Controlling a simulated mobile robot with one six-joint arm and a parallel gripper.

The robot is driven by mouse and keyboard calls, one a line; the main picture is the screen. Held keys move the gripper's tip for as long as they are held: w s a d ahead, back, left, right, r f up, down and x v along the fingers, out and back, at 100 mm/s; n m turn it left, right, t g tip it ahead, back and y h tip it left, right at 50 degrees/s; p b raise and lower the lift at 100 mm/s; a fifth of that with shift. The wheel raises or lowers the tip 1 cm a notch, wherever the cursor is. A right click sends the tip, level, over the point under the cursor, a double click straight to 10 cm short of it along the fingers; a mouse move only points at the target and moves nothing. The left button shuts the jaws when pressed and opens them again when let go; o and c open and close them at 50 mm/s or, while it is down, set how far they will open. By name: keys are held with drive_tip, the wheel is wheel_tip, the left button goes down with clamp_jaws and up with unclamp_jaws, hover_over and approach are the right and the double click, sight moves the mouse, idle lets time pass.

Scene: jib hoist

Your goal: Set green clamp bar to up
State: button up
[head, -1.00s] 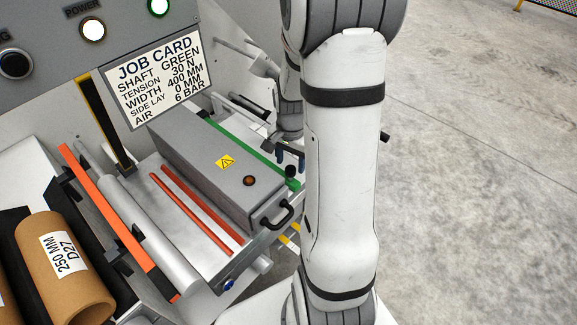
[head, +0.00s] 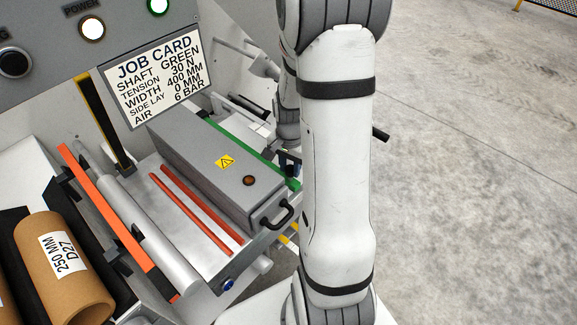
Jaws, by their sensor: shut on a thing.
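The green clamp bar (head: 262,153) is a long green strip along the far right side of the grey box, partly hidden by that box and by my arm. Its near end (head: 294,185) shows just beside my arm.
The grey box (head: 205,165) with a yellow warning label and black handle (head: 273,216) stands close left of the gripper. An orange bar (head: 118,215), a silver roller (head: 150,235) and two red strips lie further left. Open floor lies right.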

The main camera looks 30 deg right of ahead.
drive_tip(key=shift+s, duration=0.1)
clamp_jaws()
